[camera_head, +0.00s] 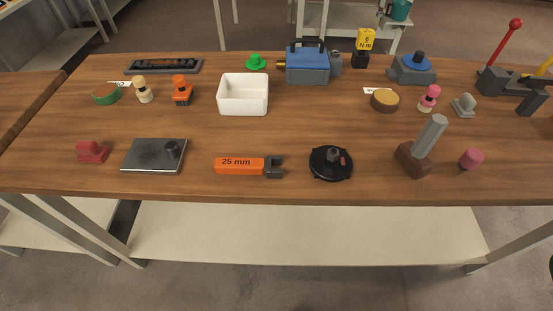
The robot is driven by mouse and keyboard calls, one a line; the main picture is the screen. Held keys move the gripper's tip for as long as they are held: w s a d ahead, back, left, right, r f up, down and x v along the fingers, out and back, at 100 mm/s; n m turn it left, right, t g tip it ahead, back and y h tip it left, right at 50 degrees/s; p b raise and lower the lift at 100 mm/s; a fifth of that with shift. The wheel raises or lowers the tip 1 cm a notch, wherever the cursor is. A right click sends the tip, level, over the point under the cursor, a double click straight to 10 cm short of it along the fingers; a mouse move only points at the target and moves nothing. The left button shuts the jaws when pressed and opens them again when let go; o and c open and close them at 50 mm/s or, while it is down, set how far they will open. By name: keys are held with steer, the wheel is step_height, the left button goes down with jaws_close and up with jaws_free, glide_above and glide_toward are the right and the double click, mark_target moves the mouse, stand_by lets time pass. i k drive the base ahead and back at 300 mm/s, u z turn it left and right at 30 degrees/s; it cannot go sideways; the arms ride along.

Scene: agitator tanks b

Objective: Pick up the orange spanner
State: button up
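The orange spanner (240,165) lies flat near the front edge of the wooden table. Its orange handle is marked "25 mm" and its dark grey open jaw points to the right. Nothing covers it. A gap separates it from the grey plate on its left and the black round part on its right. My gripper is not in this view.
On the wooden table (300,130), a grey plate (145,158) lies left of the spanner. A black round part (331,163) lies right of it. A white bin (243,96) and a blue-grey pump (307,66) stand behind. The wood directly behind the spanner is clear.

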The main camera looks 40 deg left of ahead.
mark_target(222, 165)
steer(key=u, duration=1.6)
steer(key=k, duration=0.5)
steer(key=z, duration=0.55)
steer(key=i, duration=0.65)
steer(key=u, duration=0.15)
